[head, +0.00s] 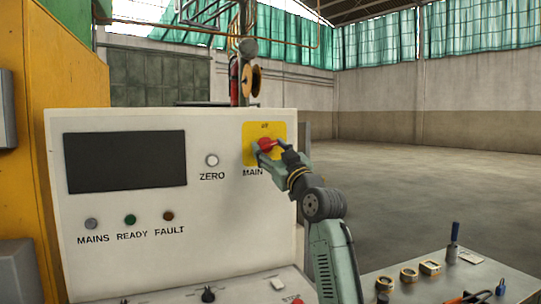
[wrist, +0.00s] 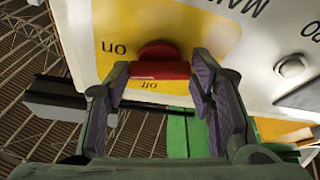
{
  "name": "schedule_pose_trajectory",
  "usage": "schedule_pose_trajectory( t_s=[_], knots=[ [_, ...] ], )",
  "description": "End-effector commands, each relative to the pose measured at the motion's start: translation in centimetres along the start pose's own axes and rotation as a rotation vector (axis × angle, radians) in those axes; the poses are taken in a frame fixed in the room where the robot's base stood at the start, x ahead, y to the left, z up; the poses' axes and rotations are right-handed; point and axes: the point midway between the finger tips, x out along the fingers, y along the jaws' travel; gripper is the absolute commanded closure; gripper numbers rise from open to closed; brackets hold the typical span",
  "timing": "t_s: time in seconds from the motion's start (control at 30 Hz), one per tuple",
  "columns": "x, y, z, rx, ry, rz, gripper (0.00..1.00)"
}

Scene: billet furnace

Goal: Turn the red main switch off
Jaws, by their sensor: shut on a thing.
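The red main switch (head: 266,145) sits on a yellow plate (head: 277,130) at the upper right of the white control panel, above the word MAIN. My gripper (head: 262,152) reaches it from the lower right and is shut on it. In the wrist view, the red handle (wrist: 160,70) lies between the two fingers of my gripper (wrist: 160,85), with its round red base behind. That view is upside down; "off" reads near the handle and "on" to its left. I cannot tell exactly which mark the handle points to.
The white panel (head: 228,225) carries a dark screen (head: 125,161), a ZERO button (head: 211,160) and MAINS, READY and FAULT lamps (head: 130,219). A bench (head: 425,290) with small parts and a dark-handled tool (head: 454,240) stands at lower right. The floor behind is clear.

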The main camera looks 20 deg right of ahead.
Motion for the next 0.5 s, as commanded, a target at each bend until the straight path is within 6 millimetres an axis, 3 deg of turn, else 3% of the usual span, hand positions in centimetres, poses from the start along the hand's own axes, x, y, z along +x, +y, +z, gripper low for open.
schedule_pose_trajectory(
  t_s=[0.5],
  knots=[
    [0.14, 0.45, -0.31, -0.448, 0.000, -0.189, 0.78]
  ],
)
